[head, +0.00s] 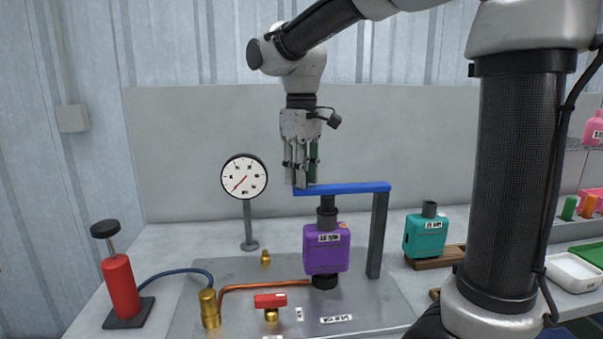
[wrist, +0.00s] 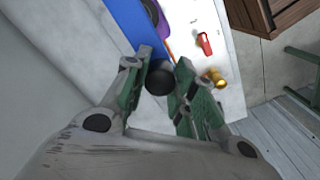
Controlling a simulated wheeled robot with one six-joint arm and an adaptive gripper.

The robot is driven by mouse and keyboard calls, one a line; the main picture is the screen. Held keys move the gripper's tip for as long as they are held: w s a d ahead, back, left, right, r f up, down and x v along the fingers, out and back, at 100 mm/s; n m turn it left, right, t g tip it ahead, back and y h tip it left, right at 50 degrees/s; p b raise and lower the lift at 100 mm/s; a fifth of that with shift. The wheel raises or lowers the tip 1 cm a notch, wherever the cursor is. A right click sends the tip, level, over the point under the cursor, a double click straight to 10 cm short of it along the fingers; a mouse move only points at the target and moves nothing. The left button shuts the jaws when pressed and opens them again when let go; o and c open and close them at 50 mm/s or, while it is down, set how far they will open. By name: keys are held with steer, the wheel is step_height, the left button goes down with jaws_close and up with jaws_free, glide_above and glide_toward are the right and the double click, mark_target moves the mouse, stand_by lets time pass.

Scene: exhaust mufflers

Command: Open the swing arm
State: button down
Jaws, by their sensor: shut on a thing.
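The swing arm is a blue bar (head: 350,188) lying level on top of a dark grey post (head: 377,235), over the purple muffler (head: 326,249). My gripper (head: 301,180) points down at the bar's left, free end. In the wrist view the blue bar (wrist: 127,22) runs up from beside my gripper (wrist: 162,82). A round black knob (wrist: 159,79) sits between the fingers, and my gripper is shut on it. The knob is hidden by the fingers in the head view. A dark clamp stem (head: 327,212) stands between bar and muffler.
A round gauge (head: 244,177) on a stand is left of my gripper. A red valve handle (head: 270,300), copper pipe (head: 250,287) and red hand pump (head: 121,288) are in front and left. A teal muffler (head: 426,234) stands right of the post. Space behind the bar looks clear.

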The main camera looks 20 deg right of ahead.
steer(key=shift+w+d+m, duration=0.15)
steer(key=shift+w+m, duration=0.15)
steer(key=shift+w, duration=0.2)
steer(key=w+d+m, duration=0.7)
steer(key=w, duration=0.3)
steer(key=w+d+m, duration=0.4)
steer(key=d+m, duration=0.5)
steer(key=d, duration=0.5)
steer(key=shift+m, duration=0.3)
steer(key=c, duration=1.1)
jaws_free()
steer(key=shift+c, duration=0.2)
